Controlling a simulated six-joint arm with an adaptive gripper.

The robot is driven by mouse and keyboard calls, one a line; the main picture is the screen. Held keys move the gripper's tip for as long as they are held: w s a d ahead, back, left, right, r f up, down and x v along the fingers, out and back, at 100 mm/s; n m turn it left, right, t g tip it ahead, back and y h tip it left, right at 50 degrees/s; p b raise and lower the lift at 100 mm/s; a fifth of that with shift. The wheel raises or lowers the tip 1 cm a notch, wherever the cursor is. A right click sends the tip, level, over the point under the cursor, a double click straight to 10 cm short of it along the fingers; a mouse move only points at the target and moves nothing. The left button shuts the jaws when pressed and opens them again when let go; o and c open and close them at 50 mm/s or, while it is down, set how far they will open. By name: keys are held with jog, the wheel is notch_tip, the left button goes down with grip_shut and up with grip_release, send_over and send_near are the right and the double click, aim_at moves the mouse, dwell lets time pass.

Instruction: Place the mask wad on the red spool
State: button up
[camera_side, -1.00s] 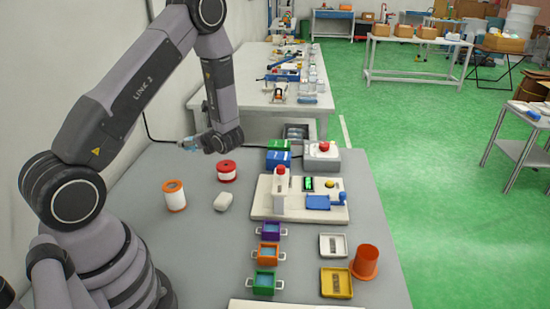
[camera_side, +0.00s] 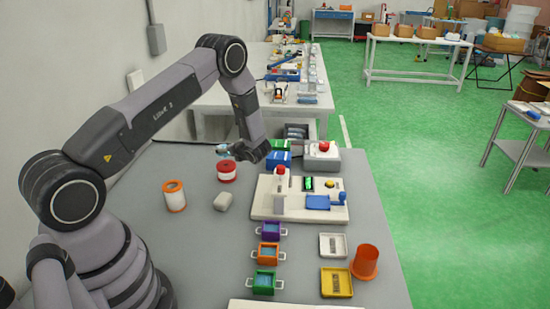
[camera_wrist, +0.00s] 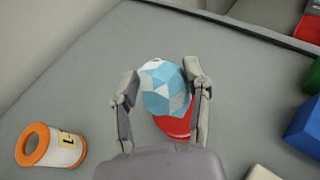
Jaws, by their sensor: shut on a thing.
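The mask wad is a crumpled light blue and white lump (camera_wrist: 167,88), held between the two fingers of my gripper (camera_wrist: 162,80). In the side view the wad (camera_side: 222,149) shows at the tip of my gripper (camera_side: 230,151), just above the red spool. The red spool (camera_side: 227,173) stands upright on the grey table, with red flanges and a white winding. In the wrist view only part of the red spool's red top (camera_wrist: 175,127) shows, the wad covering the rest. I cannot tell whether the wad touches the spool.
An orange-rimmed white spool (camera_side: 174,196) stands to the left, and a whitish lump (camera_side: 223,201) lies in front of the red spool. Blue and green boxes (camera_side: 278,160) and a white fixture board (camera_side: 300,205) are to the right. Small coloured trays (camera_side: 268,253) stand nearer.

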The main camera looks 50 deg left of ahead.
aim_at(226, 165)
jog(key=shift+w+a+f, duration=0.1)
jog(key=shift+w+f, duration=0.05)
jog(key=shift+f, duration=0.8)
jog(key=shift+w+a+f, duration=0.1)
jog(key=shift+f, duration=0.85)
jog(key=shift+f, duration=0.1)
jog(key=o, duration=0.7)
jog(key=shift+c, duration=0.2)
